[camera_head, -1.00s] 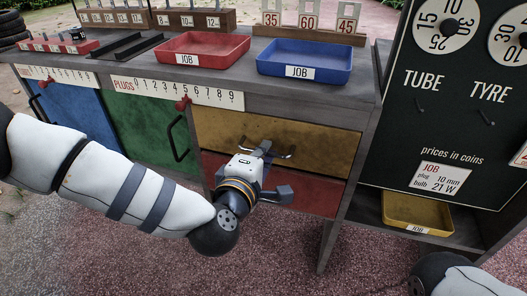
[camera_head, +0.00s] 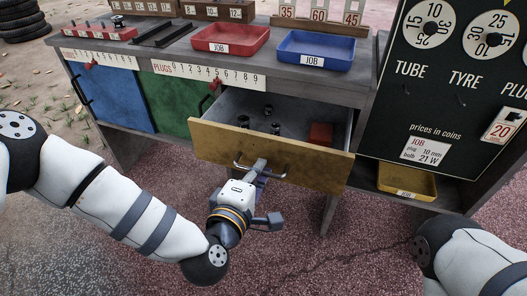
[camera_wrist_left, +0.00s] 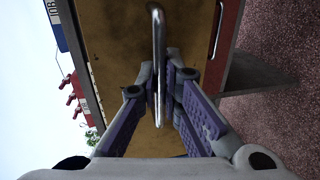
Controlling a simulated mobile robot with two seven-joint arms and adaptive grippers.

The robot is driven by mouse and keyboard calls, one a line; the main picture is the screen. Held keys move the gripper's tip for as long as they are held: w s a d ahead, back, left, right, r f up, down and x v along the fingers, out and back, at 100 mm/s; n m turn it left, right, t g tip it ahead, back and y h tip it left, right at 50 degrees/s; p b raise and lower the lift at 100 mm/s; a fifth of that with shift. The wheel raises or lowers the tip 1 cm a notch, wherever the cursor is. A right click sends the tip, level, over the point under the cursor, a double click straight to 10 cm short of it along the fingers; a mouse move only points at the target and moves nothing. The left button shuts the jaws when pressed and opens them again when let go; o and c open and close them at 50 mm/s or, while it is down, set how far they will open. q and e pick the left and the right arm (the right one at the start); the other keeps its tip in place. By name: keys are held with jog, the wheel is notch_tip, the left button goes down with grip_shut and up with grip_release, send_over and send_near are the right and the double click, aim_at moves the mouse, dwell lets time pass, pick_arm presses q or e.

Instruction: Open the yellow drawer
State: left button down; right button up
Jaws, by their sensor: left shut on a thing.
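The yellow drawer (camera_head: 215,139) is pulled well out of the bench in the head view. Its metal handle (camera_head: 279,176) is on the front panel. My left gripper (camera_head: 259,168) is at the handle, shut on it. In the left wrist view the handle (camera_wrist_left: 158,40) runs between the two purple-padded fingers of the left gripper (camera_wrist_left: 166,88), with the yellow front behind. Inside the drawer are several small dark parts (camera_head: 244,121) and a red block (camera_head: 321,133). My right gripper is out of view; only part of that arm shows at lower right.
A red tray (camera_head: 230,50) and a blue tray (camera_head: 316,60) stand on the bench top. Blue (camera_head: 118,98) and green (camera_head: 175,105) doors are left of the drawer. A black price board (camera_head: 440,90) stands at right, above a yellow tray (camera_head: 407,190).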

pick_arm(q)
jog(key=shift+f+p+v, duration=0.2)
jog(key=shift+p+v, duration=0.2)
jog(key=shift+v, duration=0.55)
jog(key=shift+f+p+v, duration=0.2)
jog(key=shift+p+v, duration=0.25)
jog(key=shift+v, duration=0.5)
jog(key=shift+f+p+v, duration=0.15)
jog(key=shift+p+v, duration=0.25)
jog(key=shift+v, duration=0.6)
jog(key=shift+s, duration=0.1)
jog(key=c, duration=1.7)
grip_release()
jog(key=shift+s, duration=0.1)
jog(key=v, duration=1.1)
jog(key=shift+s+a+r, duration=0.1)
jog(key=shift+s+a, duration=0.1)
jog(key=shift+s, duration=0.15)
